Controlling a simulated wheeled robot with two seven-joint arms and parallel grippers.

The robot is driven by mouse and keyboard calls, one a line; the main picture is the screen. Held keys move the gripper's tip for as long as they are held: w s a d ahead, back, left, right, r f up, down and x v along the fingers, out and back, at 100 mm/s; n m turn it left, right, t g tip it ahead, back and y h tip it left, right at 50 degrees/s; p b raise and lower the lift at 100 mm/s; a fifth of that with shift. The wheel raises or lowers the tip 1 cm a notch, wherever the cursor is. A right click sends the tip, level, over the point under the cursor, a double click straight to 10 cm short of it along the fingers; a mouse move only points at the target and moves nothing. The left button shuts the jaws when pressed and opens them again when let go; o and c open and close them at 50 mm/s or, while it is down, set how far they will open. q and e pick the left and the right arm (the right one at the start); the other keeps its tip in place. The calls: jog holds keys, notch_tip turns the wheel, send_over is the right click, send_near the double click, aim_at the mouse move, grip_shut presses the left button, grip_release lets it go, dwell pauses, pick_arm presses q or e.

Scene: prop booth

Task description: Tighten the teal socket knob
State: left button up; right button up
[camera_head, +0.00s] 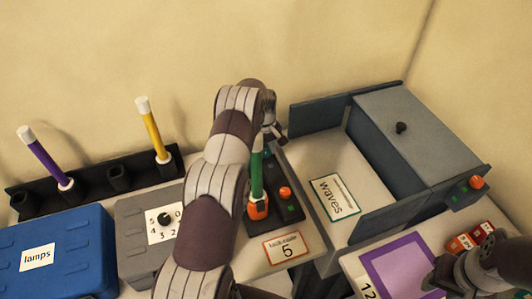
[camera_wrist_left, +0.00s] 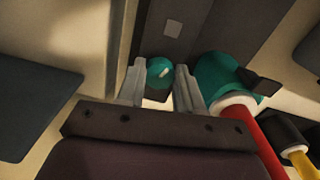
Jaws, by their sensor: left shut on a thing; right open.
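The teal knob (camera_wrist_left: 158,72) sits between the two fingers of my left gripper (camera_wrist_left: 160,88), which is shut on it. Next to it, a teal socket (camera_wrist_left: 222,80) holds a red stick (camera_wrist_left: 252,140) with a white collar. In the head view my left arm hides most of this socket and the stick; the left gripper (camera_head: 272,134) is partly seen over the dark fixture base (camera_head: 290,212). A green stick (camera_head: 257,178) stands in an orange socket (camera_head: 257,209) on that base, with an orange knob (camera_head: 285,192) beside it. My right gripper (camera_head: 436,284) is open at the lower right.
A black rack (camera_head: 90,188) with purple and yellow sticks stands at left, behind a blue box (camera_head: 62,250) and a grey dial box (camera_head: 140,238). Right of the fixture is an open drawer (camera_head: 355,172) with a "waves" card. A purple-framed panel (camera_head: 398,264) and red blocks (camera_head: 482,231) lie near the right gripper.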

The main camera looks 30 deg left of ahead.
pick_arm(q)
jog(key=m+b, duration=0.2)
jog(key=m, duration=0.2)
jog(key=shift+a+f+m, duration=0.1)
jog(key=shift+m, duration=0.2)
jog(key=shift+m+b, duration=0.5)
jog(key=shift+m, duration=1.4)
jog(key=m, duration=0.2)
jog(key=shift+r+m, duration=0.2)
jog(key=shift+m, duration=0.1)
jog(key=shift+a+m+g+p, duration=0.1)
jog(key=shift+m+g+p, duration=0.2)
jog(key=shift+m+p, duration=1.35)
jog(key=shift+m+b, duration=0.6)
jog(key=shift+m, duration=0.05)
jog(key=o, duration=1)
jog(key=shift+f, duration=0.1)
jog(key=shift+o, duration=0.2)
